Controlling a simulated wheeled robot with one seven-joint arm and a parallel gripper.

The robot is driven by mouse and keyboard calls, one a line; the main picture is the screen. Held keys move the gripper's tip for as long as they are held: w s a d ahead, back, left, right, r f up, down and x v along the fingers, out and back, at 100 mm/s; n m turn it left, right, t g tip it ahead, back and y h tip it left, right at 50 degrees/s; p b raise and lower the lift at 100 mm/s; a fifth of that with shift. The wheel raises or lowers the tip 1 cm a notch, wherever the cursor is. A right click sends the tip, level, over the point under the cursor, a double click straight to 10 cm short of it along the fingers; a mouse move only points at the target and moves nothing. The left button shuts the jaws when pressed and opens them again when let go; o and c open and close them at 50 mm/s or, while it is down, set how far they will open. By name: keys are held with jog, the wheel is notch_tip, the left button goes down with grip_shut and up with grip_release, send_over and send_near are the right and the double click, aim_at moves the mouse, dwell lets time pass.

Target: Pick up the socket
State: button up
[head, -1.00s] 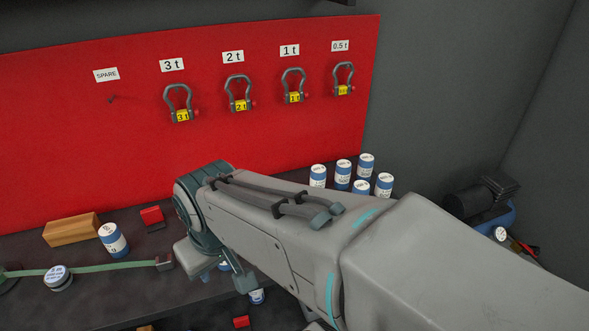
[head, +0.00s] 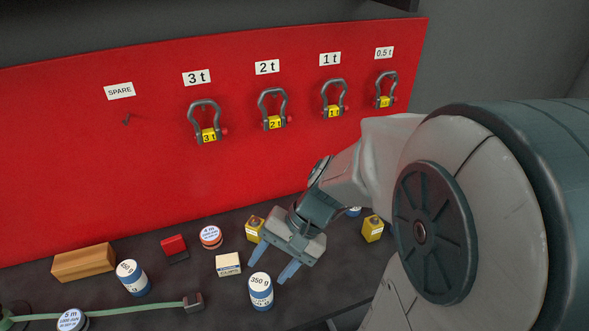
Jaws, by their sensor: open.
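No socket can be made out with certainty in the head view; my arm covers the right part of the bench. My gripper (head: 270,268) is open, with its two bluish fingers pointing down and left over the dark bench (head: 205,270). Nothing shows between the fingers. A white and blue can marked 350 g (head: 261,293) stands just in front of the fingers; whether they touch it I cannot tell.
A cream box (head: 228,264), a round orange-rimmed tin (head: 210,237), yellow blocks (head: 373,229), a red and black block (head: 174,247), a wooden block (head: 84,262), another can (head: 133,278) and a green strap (head: 135,309) lie around. Shackles (head: 204,122) hang on the red board (head: 120,170).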

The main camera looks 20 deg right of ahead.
jog(key=w+d+f+m+t+y+p, duration=0.1)
jog(key=w+d+f+m+t+y, duration=0.1)
jog(key=w+m+t, duration=0.45)
jog(key=w+d+f+m+t+y+p, duration=0.1)
jog(key=w+d+m+t+y+p, duration=0.15)
jog(key=w+m, duration=0.55)
jog(key=d+f+m+t+h, duration=0.1)
jog(key=d+f+m+h, duration=0.2)
jog(key=d+f+m, duration=0.1)
jog(key=d+f+m+t+h, duration=0.2)
jog(key=d+f+m+h, duration=0.2)
jog(key=d, duration=0.4)
jog(key=d+f+m+t+h, duration=0.2)
jog(key=d+f+m+h, duration=0.2)
jog(key=d+m, duration=0.2)
jog(key=shift+s+m+p, duration=0.25)
jog(key=shift+m+p, duration=0.05)
jog(key=shift+m, duration=0.05)
jog(key=shift+d+f, duration=0.2)
jog(key=b+x, duration=0.3)
jog(key=b, duration=0.2)
jog(key=shift+s+f, duration=0.1)
jog(key=b+x, duration=0.1)
jog(key=b, duration=0.4)
jog(key=shift+w, duration=0.3)
jog(key=shift+w+f+b, duration=0.15)
jog(key=shift+w+b, duration=0.1)
jog(key=shift+b, duration=0.6)
